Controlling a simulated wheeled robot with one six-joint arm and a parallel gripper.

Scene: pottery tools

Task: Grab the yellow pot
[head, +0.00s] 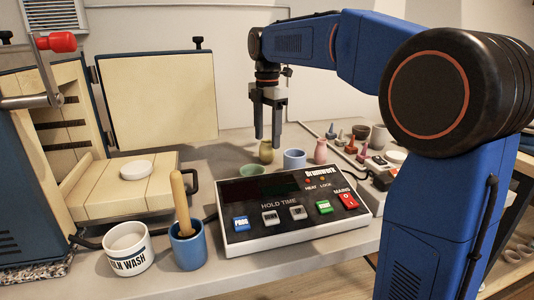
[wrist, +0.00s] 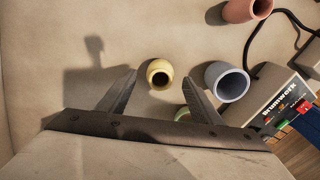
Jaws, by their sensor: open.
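The yellow pot (wrist: 159,74) stands upright on the bench in the wrist view, seen from above with its dark round mouth showing. In the head view the small yellowish pot (head: 266,152) is partly hidden behind my gripper's fingers. My gripper (head: 267,147) points down at the bench. In the wrist view my gripper (wrist: 160,85) has its two fingers spread apart, with the yellow pot showing between their tips and nothing held. I cannot tell exactly how far the fingertips are above the pot.
A blue-grey cup (wrist: 227,82) stands just right of the right finger. A green bowl (head: 252,172) and a pink pot (head: 320,151) are near. The control box (head: 290,212) lies in front; the open kiln (head: 125,185) stands left. Bench left of the yellow pot is clear.

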